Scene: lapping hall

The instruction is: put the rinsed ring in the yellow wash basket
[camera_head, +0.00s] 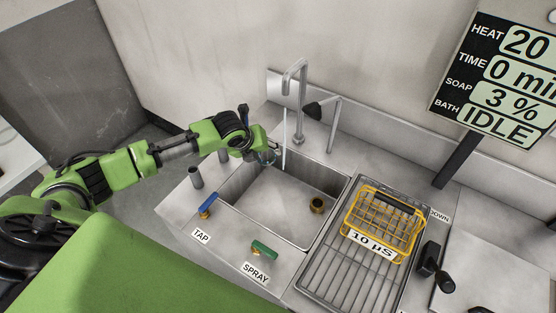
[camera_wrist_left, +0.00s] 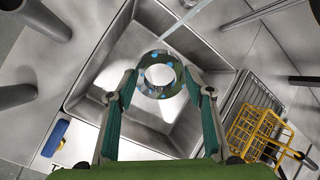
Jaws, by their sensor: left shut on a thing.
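My left gripper (camera_head: 269,157) is over the far left part of the sink, beside the thin water stream (camera_head: 284,150) under the faucet. In the left wrist view the gripper (camera_wrist_left: 161,84) is shut on the ring (camera_wrist_left: 148,62), with a finger on either side. The ring is greyish green with pale blue patches and an open centre. The stream comes down close to its upper edge; I cannot tell if it touches. The yellow wash basket (camera_head: 419,233) stands on the ribbed drainer right of the sink; it also shows in the left wrist view (camera_wrist_left: 235,142). A dark bar crosses the basket's top.
The sink (camera_head: 262,212) has a brass drain fitting (camera_head: 317,205). The tall faucet (camera_head: 299,100) stands behind it. A blue TAP lever (camera_head: 208,204) and green SPRAY lever (camera_head: 264,250) are in front. The drainer (camera_head: 335,272) is bare before the basket. A black handle (camera_head: 431,262) stands right of it.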

